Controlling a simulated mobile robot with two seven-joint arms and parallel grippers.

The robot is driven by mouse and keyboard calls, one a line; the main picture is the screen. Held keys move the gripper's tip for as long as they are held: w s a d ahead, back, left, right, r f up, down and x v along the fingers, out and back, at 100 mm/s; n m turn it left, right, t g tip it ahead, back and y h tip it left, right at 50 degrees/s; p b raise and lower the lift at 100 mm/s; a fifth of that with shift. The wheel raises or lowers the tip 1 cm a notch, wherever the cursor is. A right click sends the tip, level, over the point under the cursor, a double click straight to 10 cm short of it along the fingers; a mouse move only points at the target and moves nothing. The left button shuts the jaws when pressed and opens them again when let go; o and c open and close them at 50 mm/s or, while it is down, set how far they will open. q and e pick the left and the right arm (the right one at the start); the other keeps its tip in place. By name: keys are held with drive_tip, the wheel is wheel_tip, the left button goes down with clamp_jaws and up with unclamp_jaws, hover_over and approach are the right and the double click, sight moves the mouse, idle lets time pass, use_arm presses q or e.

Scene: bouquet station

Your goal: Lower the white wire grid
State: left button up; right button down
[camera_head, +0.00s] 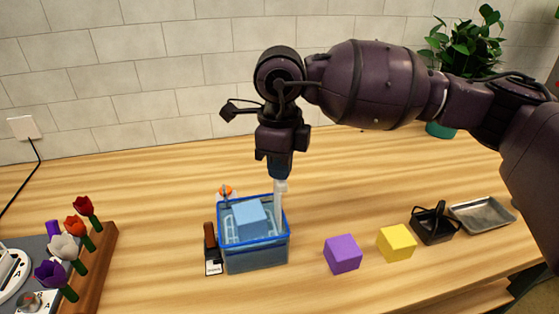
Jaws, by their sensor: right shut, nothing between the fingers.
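My right gripper (280,183) points straight down over the back right corner of a clear bin (256,258) with a blue rim. It is shut and empty. A pale upright strip (278,208) shows just below its fingertips, at the bin's right inner side; I cannot tell whether they touch. A light blue block (250,220) sits inside the bin. Whitish lines beside the block may be part of the white wire grid, but they are too small to tell. My left gripper is not in view.
A purple cube (342,254), a yellow cube (396,243), a black caddy (432,224) and a metal tray (481,215) stand to the right. A wooden rack (97,265) with several tulips is at the left. A dark brown item (210,237) stands against the bin's left side.

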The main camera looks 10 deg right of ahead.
sight(280, 183)
drive_tip(key=shift+f, duration=0.75)
drive_tip(key=shift+f+b, duration=0.25)
drive_tip(key=shift+b, duration=0.05)
drive_tip(key=shift+f+b, duration=0.3)
drive_tip(key=shift+f, duration=0.5)
idle(0.3)
drive_tip(key=shift+f, duration=0.35)
drive_tip(key=shift+r+p, duration=1.1)
drive_tip(key=shift+r, duration=1.55)
